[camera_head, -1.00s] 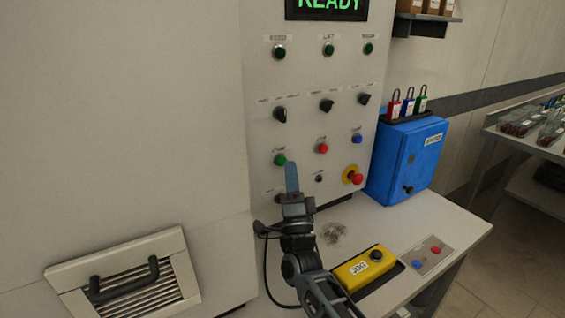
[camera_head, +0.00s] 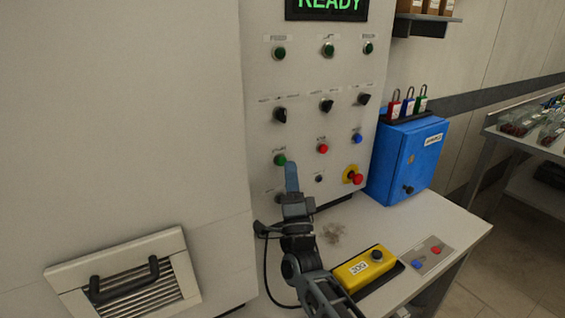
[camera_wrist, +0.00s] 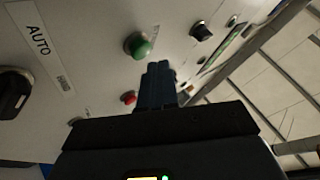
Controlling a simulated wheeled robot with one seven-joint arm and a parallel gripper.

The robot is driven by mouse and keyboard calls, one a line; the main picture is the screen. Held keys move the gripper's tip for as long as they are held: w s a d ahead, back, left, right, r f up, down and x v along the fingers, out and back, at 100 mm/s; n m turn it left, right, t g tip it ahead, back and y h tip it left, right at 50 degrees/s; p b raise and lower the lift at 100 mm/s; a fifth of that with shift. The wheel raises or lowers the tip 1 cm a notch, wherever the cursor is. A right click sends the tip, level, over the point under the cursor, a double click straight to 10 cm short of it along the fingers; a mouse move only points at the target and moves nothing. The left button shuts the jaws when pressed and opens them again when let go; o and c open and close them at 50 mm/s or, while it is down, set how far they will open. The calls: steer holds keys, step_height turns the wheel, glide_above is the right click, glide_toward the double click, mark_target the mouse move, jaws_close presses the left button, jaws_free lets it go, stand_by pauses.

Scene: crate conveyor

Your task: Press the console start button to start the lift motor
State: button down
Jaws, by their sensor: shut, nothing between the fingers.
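The console panel (camera_head: 300,100) stands upright with a green READY display (camera_head: 327,5) at its top. The green start button (camera_head: 280,160) is at the lower left of the panel, and its dome shows in the wrist view (camera_wrist: 138,45). My gripper (camera_head: 291,168) is shut and empty, its blue fingers pointing up just below and right of the green button. In the wrist view the fingertips (camera_wrist: 160,68) are close to the button; I cannot tell whether they touch it.
A red button (camera_head: 323,149), a blue button (camera_head: 357,138) and a red emergency knob (camera_head: 356,178) lie to the right. Black selector knobs (camera_head: 327,106) sit above. A yellow pendant box (camera_head: 363,268) and blue lockbox (camera_head: 405,160) stand on the bench.

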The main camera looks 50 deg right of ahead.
steer(key=shift+w+d+b, duration=0.25)
steer(key=shift+w+b, duration=0.6)
stand_by(0.9)
steer(key=shift+s, duration=0.1)
steer(key=shift+s+a, duration=0.25)
steer(key=shift+s, duration=0.45)
steer(key=shift+s+a+p, duration=0.15)
steer(key=shift+s+a, duration=0.1)
steer(key=shift+s, duration=0.55)
steer(key=shift+s+a+p, duration=0.1)
steer(key=shift+s+a, duration=0.1)
steer(key=shift+s, duration=0.65)
steer(key=shift+s+a+p, duration=0.15)
steer(key=shift+s+a, duration=0.1)
steer(key=shift+s, duration=0.55)
